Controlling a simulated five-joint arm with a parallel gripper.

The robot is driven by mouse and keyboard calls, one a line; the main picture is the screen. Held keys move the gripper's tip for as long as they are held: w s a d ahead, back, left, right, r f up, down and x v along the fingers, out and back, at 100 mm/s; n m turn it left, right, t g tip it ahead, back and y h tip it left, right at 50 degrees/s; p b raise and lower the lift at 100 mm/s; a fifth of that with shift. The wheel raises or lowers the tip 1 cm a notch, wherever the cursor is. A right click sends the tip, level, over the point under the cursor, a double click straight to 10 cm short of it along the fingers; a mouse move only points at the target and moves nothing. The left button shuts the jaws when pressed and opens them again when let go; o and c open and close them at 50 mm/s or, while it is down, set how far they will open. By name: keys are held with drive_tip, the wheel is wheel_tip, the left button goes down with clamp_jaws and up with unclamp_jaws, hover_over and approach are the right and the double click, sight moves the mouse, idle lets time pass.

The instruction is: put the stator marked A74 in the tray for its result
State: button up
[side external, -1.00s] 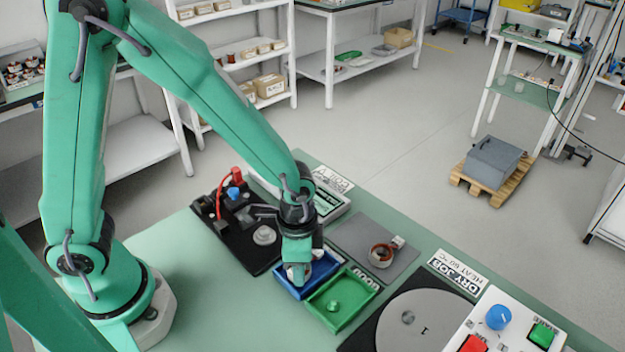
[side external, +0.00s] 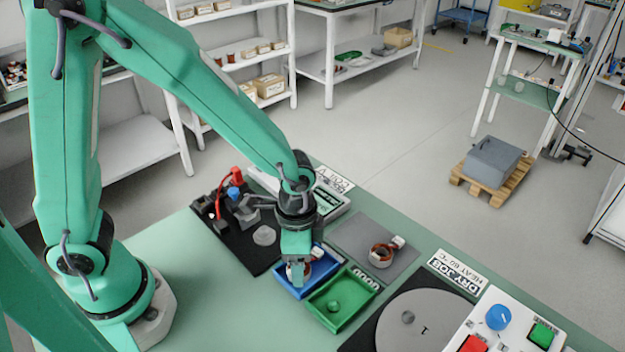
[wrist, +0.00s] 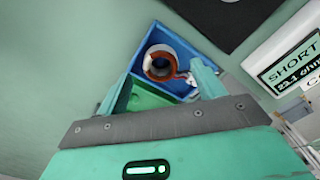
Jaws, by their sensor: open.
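A stator (wrist: 172,53) with a copper-brown ring and a white patch lies in the blue tray (wrist: 190,48), with a small tag beside it. In the side external view the stator (side external: 322,264) shows partly in the blue tray (side external: 293,288), behind my gripper. My gripper (side external: 297,280) is low over that tray, its fingers apart. In the wrist view my gripper (wrist: 162,90) is open, with nothing seen gripped. Another stator (side external: 381,257) with a white tag lies on the grey mat (side external: 352,235). I cannot read A74 on either.
A green tray (side external: 349,320) adjoins the blue one, with a round knob-like shape inside. A black test board (side external: 262,262) lies behind left. The table's front left is clear.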

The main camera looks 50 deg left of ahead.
wheel_tip(320, 180, up, 6)
drive_tip(key=shift+w+f, duration=0.15)
idle(0.3)
drive_tip(key=shift+a, duration=0.1)
idle(0.5)
drive_tip(key=s+a+r+n+t, duration=0.2)
drive_tip(key=s+a+r+n, duration=0.1)
drive_tip(key=a+r, duration=0.4)
drive_tip(key=s+a+r+n+t, duration=0.3)
drive_tip(key=s+a+r+n, duration=0.1)
drive_tip(key=a+r, duration=0.3)
drive_tip(key=shift+s+a+r+n+t, duration=0.15)
drive_tip(key=shift+a+r+n+t, duration=0.25)
drive_tip(key=shift+n, duration=0.5)
drive_tip(key=shift+f, duration=0.1)
